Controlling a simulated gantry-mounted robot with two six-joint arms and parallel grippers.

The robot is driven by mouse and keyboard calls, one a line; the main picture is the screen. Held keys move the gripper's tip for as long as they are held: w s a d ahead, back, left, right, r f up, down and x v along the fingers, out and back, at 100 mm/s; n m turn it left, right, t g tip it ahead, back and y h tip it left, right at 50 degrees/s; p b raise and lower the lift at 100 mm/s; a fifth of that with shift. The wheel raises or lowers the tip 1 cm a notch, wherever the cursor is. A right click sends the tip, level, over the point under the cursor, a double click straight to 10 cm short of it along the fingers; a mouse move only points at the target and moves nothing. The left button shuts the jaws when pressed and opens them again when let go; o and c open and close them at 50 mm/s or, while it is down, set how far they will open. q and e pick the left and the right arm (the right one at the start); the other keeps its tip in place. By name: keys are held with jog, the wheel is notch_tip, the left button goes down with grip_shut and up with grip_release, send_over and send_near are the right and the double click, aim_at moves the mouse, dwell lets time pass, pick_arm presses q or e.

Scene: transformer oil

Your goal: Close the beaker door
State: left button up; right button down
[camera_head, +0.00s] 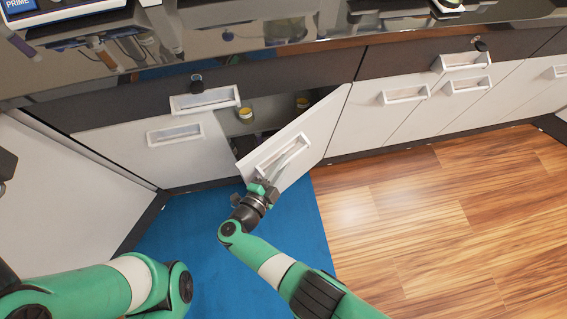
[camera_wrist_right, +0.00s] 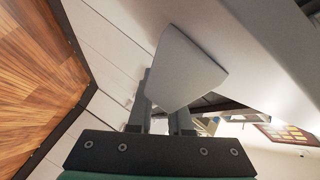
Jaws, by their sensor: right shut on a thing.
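The white beaker door (camera_head: 326,112) stands ajar, swung out from the cabinet front with its free edge toward me. Its light handle (camera_head: 284,152) faces me in the head view. My right gripper (camera_head: 266,184) is at the handle's lower end, shut on it. In the right wrist view, a pale grey piece of the handle (camera_wrist_right: 186,68) sits between the fingers and hides part of them. My left arm shows at lower left in the head view, but its gripper is out of view.
Two small yellow-marked containers, one at left (camera_head: 246,114) and one at right (camera_head: 303,102), stand inside the open cabinet. Closed white cabinet fronts (camera_head: 362,118) flank it. A blue mat (camera_head: 215,235) and clear wooden floor (camera_head: 440,215) lie in front.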

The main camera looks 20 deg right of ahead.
jog(key=shift+s+d+f, duration=0.1)
jog(key=shift+f, duration=0.05)
jog(key=c, duration=0.8)
grip_release()
jog(key=shift+d, duration=0.15)
jog(key=shift+c, duration=0.2)
jog(key=shift+a, duration=0.2)
jog(key=shift+s+a+r, duration=0.25)
jog(key=shift+r, duration=0.05)
jog(key=p+v, duration=0.1)
jog(key=v, duration=0.9)
jog(key=shift+s+a+p, duration=0.25)
jog(key=shift+p, duration=0.05)
